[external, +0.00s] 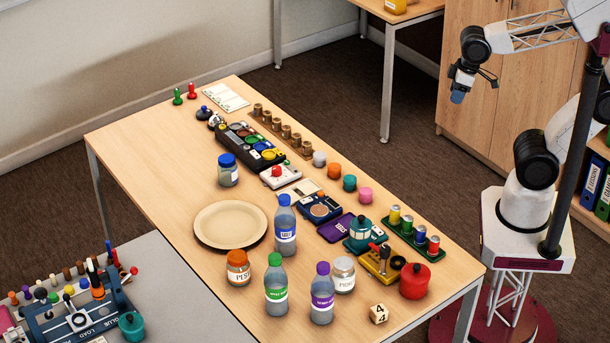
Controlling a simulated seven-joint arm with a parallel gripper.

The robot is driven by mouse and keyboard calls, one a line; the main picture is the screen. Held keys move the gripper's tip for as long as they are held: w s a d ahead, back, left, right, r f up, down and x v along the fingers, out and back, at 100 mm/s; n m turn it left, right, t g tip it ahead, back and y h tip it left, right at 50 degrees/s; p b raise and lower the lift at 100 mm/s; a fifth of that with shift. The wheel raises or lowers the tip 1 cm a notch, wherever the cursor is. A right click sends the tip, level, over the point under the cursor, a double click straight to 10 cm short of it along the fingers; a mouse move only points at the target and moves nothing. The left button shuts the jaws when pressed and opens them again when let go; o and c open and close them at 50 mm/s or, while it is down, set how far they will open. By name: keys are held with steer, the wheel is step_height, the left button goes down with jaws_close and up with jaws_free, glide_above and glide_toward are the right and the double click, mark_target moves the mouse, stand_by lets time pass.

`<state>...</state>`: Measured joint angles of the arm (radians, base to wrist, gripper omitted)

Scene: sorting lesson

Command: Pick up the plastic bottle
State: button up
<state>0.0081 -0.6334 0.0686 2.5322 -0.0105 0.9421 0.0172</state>
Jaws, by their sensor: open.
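Three clear plastic bottles stand upright on the wooden table. One has a blue cap and blue label (285,226), one a green cap and green label (276,285), and one a purple cap and purple label (322,294). I cannot tell which single bottle the task means. My gripper (459,95) is raised at the upper right, beyond the table's right edge and well away from all the bottles. It is open and empty; its fingers look small here.
Close to the bottles are a beige plate (230,225), an orange-lidded jar (238,268), a white-lidded jar (343,275) and a numbered cube (379,313). Colourful devices and a red pot (415,282) line the right edge. The table's left side is clear.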

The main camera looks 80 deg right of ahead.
steer(key=o, duration=0.4)
steer(key=w+a+f+n+t+y, duration=0.2)
steer(key=w+a+t, duration=0.1)
steer(key=w+a, duration=0.9)
steer(key=w+a+f+n+t+y, duration=0.2)
steer(key=w+a+f, duration=0.1)
steer(key=w+a, duration=0.9)
steer(key=w+a+f+n+t+y, duration=0.1)
steer(key=a+f, duration=0.3)
steer(key=a, duration=0.5)
steer(key=w+a+f+t+y, duration=0.1)
steer(key=a+f, duration=0.3)
steer(key=a, duration=0.6)
steer(key=w+a+f+n+t+y, duration=0.1)
steer(key=a+f, duration=0.3)
steer(key=a, duration=0.6)
steer(key=shift+f+n+t, duration=0.3)
steer(key=shift+f+t, duration=0.05)
steer(key=shift+t, duration=0.15)
